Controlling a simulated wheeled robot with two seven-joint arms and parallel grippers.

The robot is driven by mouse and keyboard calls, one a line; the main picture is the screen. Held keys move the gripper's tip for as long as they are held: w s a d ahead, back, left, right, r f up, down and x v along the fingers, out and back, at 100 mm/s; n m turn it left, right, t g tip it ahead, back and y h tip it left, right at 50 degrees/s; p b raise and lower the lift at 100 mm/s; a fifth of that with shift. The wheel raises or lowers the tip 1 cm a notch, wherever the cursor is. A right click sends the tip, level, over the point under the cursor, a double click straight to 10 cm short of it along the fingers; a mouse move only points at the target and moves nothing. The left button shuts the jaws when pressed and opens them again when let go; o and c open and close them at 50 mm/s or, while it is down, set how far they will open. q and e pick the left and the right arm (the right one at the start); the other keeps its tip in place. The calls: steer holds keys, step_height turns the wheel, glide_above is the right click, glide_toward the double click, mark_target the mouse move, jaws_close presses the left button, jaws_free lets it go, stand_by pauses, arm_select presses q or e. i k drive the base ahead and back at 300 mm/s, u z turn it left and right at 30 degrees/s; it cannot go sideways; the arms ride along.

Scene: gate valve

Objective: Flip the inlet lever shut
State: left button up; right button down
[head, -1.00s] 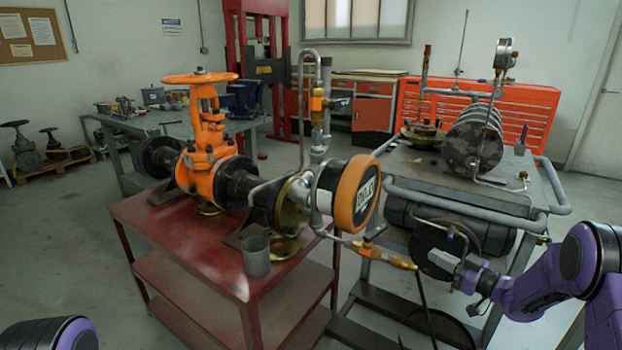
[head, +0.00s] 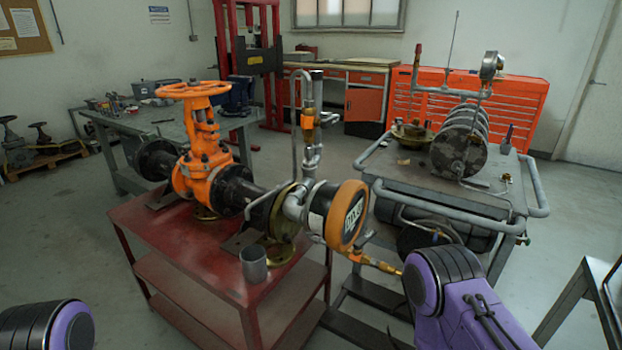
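The orange gate valve (head: 203,155) with an orange handwheel (head: 193,90) stands on the red cart. A black pipe leads right from it to a round orange-rimmed cap (head: 347,216). A small brass-orange valve (head: 378,263) sits low beside the cap, with a dark lever (head: 364,239) angled above it. Another small orange valve (head: 309,125) sits on the upright pipe, with a short dark lever (head: 328,119) pointing right. I cannot tell which is the inlet lever. Neither gripper is visible; only parts of my purple arms show, at bottom left and bottom right.
The red cart (head: 150,215) carries the pipework and a grey cup (head: 253,265) near its front edge. A grey cart (head: 400,180) with a finned cylinder stands to the right. My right arm covers part of its lower front.

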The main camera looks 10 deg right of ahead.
mark_target(358, 244)
steer(key=u, duration=2.2)
steer(key=k, duration=1.05)
steer(key=z, duration=1.95)
steer(key=i, duration=0.5)
steer(key=u, duration=0.05)
